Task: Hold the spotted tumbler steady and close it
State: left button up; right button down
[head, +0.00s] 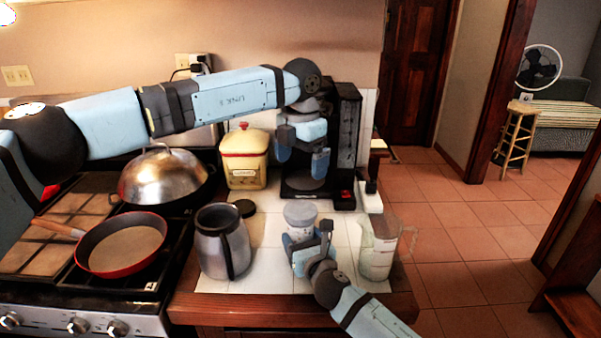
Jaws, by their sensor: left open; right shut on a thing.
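The tumbler (300,213) stands on the white tiled counter, pale grey at its top; its spots are too small to make out. My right gripper (306,243) is shut on its body from the front and hides its lower part. My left gripper (302,164) is open and empty, pointing down above and behind the tumbler, in front of the coffee maker.
A grey metal pitcher (222,243) stands left of the tumbler and a clear jug (378,248) close on its right. Behind are a yellow canister (245,158) and a black coffee maker (346,140). The stove at left holds a red pan (122,246) and a domed pot (163,176).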

jog(key=shift+c, duration=0.5)
grip_release()
jog(key=p+v, duration=0.1)
jog(key=v, duration=1.3)
